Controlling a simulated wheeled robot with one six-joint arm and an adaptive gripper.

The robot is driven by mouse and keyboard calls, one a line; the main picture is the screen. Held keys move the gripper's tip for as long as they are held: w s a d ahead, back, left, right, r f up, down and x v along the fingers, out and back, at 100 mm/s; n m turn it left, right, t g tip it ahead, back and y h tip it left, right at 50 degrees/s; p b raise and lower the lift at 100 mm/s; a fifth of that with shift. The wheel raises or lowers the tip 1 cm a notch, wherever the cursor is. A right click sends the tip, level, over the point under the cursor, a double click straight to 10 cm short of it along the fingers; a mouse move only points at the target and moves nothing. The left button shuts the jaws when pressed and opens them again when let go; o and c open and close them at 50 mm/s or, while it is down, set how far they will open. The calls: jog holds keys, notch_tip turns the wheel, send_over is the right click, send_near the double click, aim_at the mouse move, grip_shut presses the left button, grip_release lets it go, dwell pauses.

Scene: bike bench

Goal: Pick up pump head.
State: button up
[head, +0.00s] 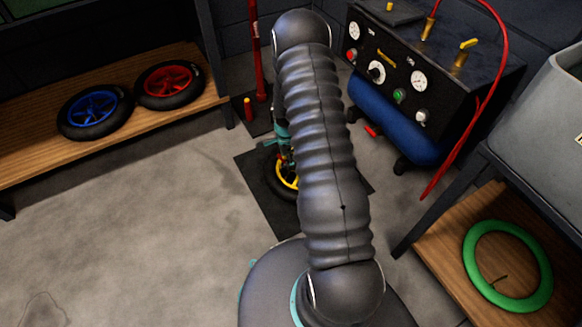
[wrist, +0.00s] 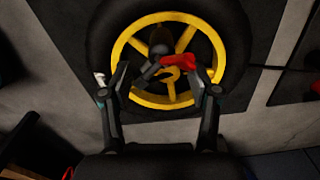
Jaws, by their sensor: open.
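In the wrist view my gripper (wrist: 163,76) is open, its two fingers spread in front of a wheel with a yellow rim (wrist: 120,48) and black tyre (wrist: 97,40). A small red piece (wrist: 178,62), which looks like the pump head, shows between the fingertips, closer to the right one. A dark rounded part (wrist: 158,40) is beside it. I cannot tell whether the right finger touches the red piece.
A black panel unit with a blue tank (head: 385,118) and red hose (head: 492,85) is at the back right. A bench (head: 60,158) holds two wheels; a shelf (head: 435,255) holds a green tyre (head: 480,270). The left floor is clear.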

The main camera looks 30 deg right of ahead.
aim_at(286, 162)
jog(key=f, duration=0.4)
jog(key=shift+w+a+f, duration=0.2)
jog(key=shift+a, duration=0.05)
grip_shut()
